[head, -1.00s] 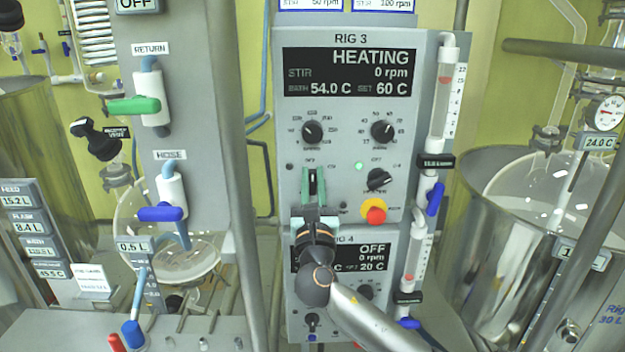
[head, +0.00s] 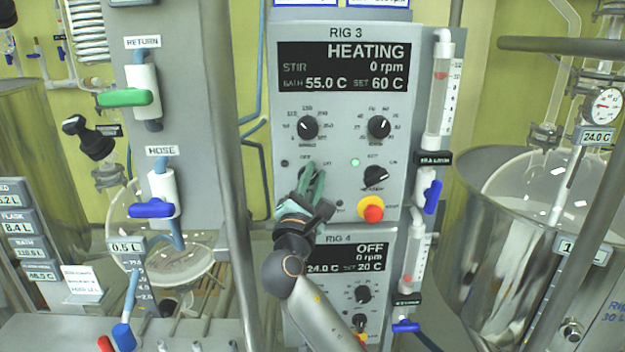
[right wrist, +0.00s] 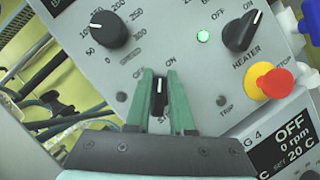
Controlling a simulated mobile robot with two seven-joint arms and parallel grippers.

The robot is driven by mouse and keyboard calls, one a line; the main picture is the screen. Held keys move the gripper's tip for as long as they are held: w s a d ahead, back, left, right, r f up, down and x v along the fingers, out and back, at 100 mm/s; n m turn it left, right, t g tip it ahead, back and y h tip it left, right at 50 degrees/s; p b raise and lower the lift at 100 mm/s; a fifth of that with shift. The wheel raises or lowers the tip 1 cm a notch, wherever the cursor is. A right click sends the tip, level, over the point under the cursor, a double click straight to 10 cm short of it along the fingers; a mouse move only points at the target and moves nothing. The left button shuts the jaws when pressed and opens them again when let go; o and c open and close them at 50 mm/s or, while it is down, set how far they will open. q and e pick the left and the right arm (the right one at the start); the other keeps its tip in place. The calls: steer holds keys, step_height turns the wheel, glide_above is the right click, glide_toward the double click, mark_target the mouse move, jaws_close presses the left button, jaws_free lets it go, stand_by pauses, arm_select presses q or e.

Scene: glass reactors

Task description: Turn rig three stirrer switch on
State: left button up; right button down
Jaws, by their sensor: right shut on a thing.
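The rig three panel (head: 400,200) is grey, and its display (head: 345,67) reads HEATING, stir 0 rpm, bath 55.0 C, set 60 C. The stirrer switch is a small black knob at the panel's lower left; in the right wrist view the switch (right wrist: 160,93) shows between the green fingers, its white mark between the OFF and ON labels. My right gripper (head: 313,185) is shut on it, tilted to the right in the head view, which mostly hides the switch. It also shows in the right wrist view (right wrist: 160,105). My left gripper is not in view.
The heater knob (head: 376,176), a lit green lamp (head: 355,162) and a red-yellow stop button (head: 372,209) are right of the gripper. The speed knob (head: 307,127) is above. The rig four panel (head: 345,257) is below. A flow tube (head: 438,95) borders the panel's right side.

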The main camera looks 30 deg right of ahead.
steer(key=shift+f+m+g, duration=0.3)
steer(key=shift+m+g, duration=0.1)
steer(key=shift+m, duration=0.6)
steer(key=shift+f+m+g, duration=0.25)
steer(key=shift+m+g, duration=0.15)
steer(key=shift+m, duration=0.9)
steer(key=c, duration=0.8)
jaws_free()
steer(key=shift+w+a, duration=0.1)
steer(key=shift+r, duration=0.25)
